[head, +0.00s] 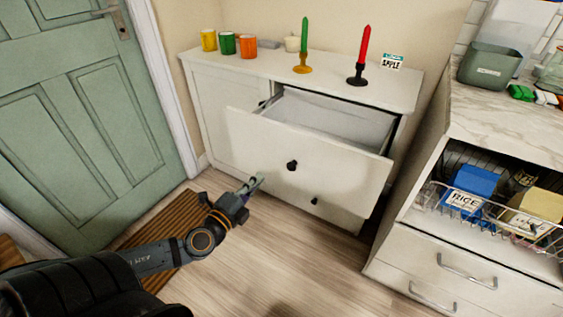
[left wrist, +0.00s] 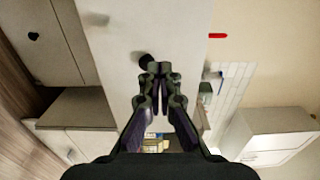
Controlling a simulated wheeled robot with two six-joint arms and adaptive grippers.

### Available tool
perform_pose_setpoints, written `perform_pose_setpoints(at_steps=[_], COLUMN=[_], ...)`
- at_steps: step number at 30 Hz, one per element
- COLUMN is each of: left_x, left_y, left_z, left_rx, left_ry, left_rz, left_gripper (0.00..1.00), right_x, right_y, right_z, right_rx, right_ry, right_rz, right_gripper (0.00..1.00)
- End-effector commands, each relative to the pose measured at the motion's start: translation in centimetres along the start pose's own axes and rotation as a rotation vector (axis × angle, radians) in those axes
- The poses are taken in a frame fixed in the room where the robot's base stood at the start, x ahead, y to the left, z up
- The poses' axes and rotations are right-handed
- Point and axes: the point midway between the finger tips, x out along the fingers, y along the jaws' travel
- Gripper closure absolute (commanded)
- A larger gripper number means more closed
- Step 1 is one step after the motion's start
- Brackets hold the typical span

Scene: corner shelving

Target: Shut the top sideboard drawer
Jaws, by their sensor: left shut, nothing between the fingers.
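The white sideboard (head: 212,108) stands against the wall, and its top drawer (head: 252,138) is pulled well out, with its empty inside showing. The drawer front has a dark round knob (head: 292,165). My left gripper (head: 257,181) is shut and empty, a little in front of and to the left of that knob. In the left wrist view the shut fingertips (left wrist: 160,68) are close to the drawer front (left wrist: 112,60), near the dark knob (left wrist: 146,60). I cannot tell whether they touch it. My right gripper is not in view.
On the sideboard top stand several cups (head: 227,43), a green candle (head: 304,38), a red candle (head: 364,52) and a small sign (head: 391,61). A marble-topped counter (head: 515,125) stands right.

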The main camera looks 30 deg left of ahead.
Motion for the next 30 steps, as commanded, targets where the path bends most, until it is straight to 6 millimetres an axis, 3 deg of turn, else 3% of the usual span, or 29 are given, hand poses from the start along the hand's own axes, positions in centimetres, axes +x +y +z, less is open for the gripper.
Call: perform_pose_setpoints(at_steps=[6,11,16,22,30], left_x=[2.9,5.8,8.1,10.2,11.5], left_y=[0.2,0.1,-0.3,-0.5,-0.2], left_z=[0.0,0.0,0.0,0.0,0.1], left_rx=[-0.004,-0.011,-0.014,-0.01,-0.003], left_ry=[-0.001,-0.002,-0.002,-0.001,-0.001], left_rz=[-0.005,-0.01,-0.006,-0.003,0.001], left_gripper=[1.0,1.0,1.0,1.0,1.0], right_x=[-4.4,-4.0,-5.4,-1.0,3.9], right_y=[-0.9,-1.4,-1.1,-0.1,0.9], right_z=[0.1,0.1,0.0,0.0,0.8], right_rx=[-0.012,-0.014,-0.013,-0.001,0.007], right_ry=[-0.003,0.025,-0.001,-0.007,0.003], right_rz=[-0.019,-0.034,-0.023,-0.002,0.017], right_gripper=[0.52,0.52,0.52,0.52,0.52])
